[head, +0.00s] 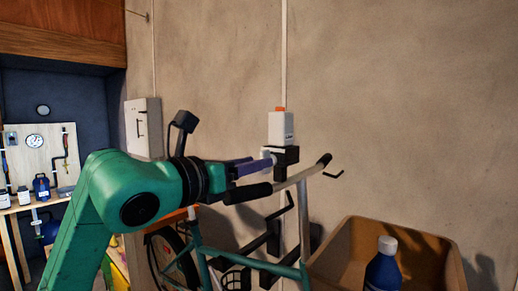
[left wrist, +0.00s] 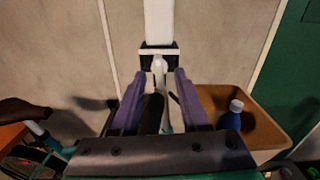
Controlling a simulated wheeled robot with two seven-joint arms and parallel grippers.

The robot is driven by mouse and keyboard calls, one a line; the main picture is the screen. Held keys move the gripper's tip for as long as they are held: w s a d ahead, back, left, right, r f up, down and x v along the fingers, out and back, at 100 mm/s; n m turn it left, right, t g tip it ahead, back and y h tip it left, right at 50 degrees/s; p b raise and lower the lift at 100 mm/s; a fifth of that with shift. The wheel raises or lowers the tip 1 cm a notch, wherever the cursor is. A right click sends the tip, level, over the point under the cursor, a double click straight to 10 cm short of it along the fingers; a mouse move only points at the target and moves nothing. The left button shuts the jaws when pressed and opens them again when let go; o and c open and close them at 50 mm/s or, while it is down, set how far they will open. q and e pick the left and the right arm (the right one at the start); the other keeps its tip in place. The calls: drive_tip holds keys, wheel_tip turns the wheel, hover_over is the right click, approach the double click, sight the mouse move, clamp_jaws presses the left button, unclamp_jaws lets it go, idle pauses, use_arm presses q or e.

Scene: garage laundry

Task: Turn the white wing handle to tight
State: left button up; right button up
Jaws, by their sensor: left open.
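The white wing handle (left wrist: 159,67) shows in the left wrist view at the front of a black block (left wrist: 146,53). In the head view a small white part of it (head: 267,153) shows at the left side of the black block (head: 288,158), partly hidden by my fingers. My left gripper (head: 262,164) comes in from the left and is open. In the left wrist view its two purple fingers (left wrist: 160,80) stand apart, one on each side of the handle's line, with gaps showing. Whether the fingertips reach around the handle I cannot tell. My right gripper is not in view.
A white box with an orange top (head: 281,128) sits above the block on the wall pipe. A bicycle (head: 303,225) with black grips stands just below my gripper. A brown bin (head: 430,258) and a blue bottle (head: 383,272) are at lower right. The upper right wall is clear.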

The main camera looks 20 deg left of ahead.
use_arm(q)
drive_tip(key=shift+x, duration=1.05)
drive_tip(key=shift+a, duration=0.15)
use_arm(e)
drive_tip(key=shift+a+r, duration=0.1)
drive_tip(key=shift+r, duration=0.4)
use_arm(q)
clamp_jaws()
